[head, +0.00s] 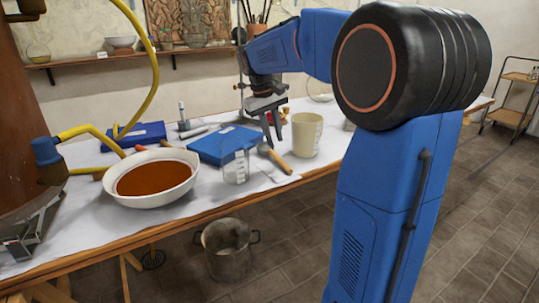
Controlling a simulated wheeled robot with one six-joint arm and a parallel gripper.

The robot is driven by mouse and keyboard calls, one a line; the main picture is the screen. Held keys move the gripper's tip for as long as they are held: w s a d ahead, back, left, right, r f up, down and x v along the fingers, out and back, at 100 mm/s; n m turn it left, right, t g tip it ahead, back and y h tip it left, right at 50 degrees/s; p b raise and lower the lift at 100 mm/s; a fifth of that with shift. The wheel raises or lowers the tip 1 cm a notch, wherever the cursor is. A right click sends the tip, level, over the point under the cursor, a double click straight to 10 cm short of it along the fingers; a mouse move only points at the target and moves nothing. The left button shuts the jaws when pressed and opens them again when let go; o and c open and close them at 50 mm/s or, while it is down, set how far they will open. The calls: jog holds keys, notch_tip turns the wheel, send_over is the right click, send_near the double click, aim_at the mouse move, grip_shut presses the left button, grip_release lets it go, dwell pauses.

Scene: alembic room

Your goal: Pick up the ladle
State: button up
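A utensil with a tan wooden handle and a small grey head, which looks like the ladle (280,161), lies near the front edge of the white-covered table (218,201). Its handle points toward the front right. My gripper (273,139) hangs from the blue arm with its fingers pointing down, just above and behind the ladle's head. The two fingers look apart, with nothing seen between them. At this size I cannot tell how far the fingertips are from the ladle.
A cream cup (307,135) stands right of the ladle, and a clear glass beaker (236,168) stands left of it. A blue book (222,145) lies behind. A white bowl of red-brown liquid (150,198) is further left. A metal pot (228,262) is on the floor.

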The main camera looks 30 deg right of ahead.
aim_at(278, 158)
jog(key=shift+x, duration=4.3)
jog(key=shift+w+a, duration=0.1)
jog(key=shift+c, duration=0.4)
grip_shut()
